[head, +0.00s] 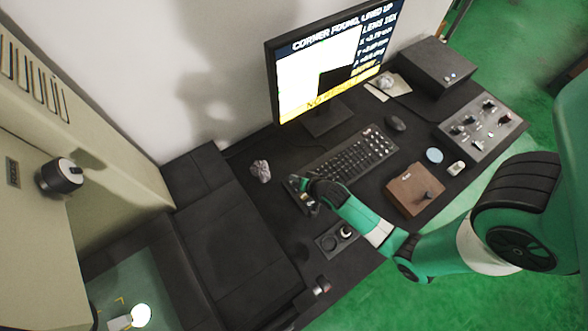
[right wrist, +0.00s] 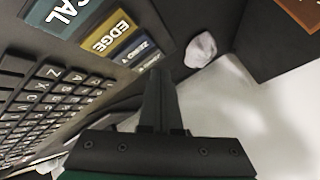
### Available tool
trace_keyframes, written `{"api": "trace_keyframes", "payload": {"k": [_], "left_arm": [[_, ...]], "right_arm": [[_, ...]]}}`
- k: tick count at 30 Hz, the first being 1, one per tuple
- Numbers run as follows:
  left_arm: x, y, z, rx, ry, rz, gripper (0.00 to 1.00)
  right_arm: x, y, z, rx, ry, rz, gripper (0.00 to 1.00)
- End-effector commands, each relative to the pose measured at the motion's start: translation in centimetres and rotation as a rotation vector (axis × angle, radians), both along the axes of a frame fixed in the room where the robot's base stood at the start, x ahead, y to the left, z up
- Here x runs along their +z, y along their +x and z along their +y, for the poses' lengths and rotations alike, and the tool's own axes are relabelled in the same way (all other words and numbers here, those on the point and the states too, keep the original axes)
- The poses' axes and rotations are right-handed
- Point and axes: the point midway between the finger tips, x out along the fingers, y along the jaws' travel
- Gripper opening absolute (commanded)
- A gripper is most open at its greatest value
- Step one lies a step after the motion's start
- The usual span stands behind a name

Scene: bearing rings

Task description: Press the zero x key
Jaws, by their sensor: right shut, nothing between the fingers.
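My right gripper (head: 305,184) is shut and empty, with its tip over the small key block (head: 299,198) at the left end of the keyboard. In the right wrist view the closed fingers (right wrist: 157,78) point at the end of a row of large labelled keys. The row holds a teal key ending in "CAL" (right wrist: 66,14), a yellow "EDGE" key (right wrist: 107,35) and a dark blue key (right wrist: 131,51) whose label starts with "ZERO"; its last letter is hard to read. I cannot tell whether the tip touches a key.
The monitor (head: 330,70) shows "CORNER FOUND, LINED UP" and "LENS 16X". The black keyboard (head: 352,158) lies right of the key block. A crumpled grey lump (head: 260,171) sits to its left. A brown box (head: 413,192) and a control panel (head: 482,128) stand to the right.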

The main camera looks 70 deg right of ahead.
Motion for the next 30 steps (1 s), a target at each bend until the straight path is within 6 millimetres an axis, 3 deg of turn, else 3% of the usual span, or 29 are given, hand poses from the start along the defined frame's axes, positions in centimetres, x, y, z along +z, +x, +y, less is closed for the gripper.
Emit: {"api": "trace_keyframes", "payload": {"k": [30], "left_arm": [[-0.81, 0.0, 0.0, 0.0, 0.0, 0.0, 0.91]], "right_arm": [[-1.12, 0.0, -0.01, 0.0, 0.0, 0.0, 0.0]]}}
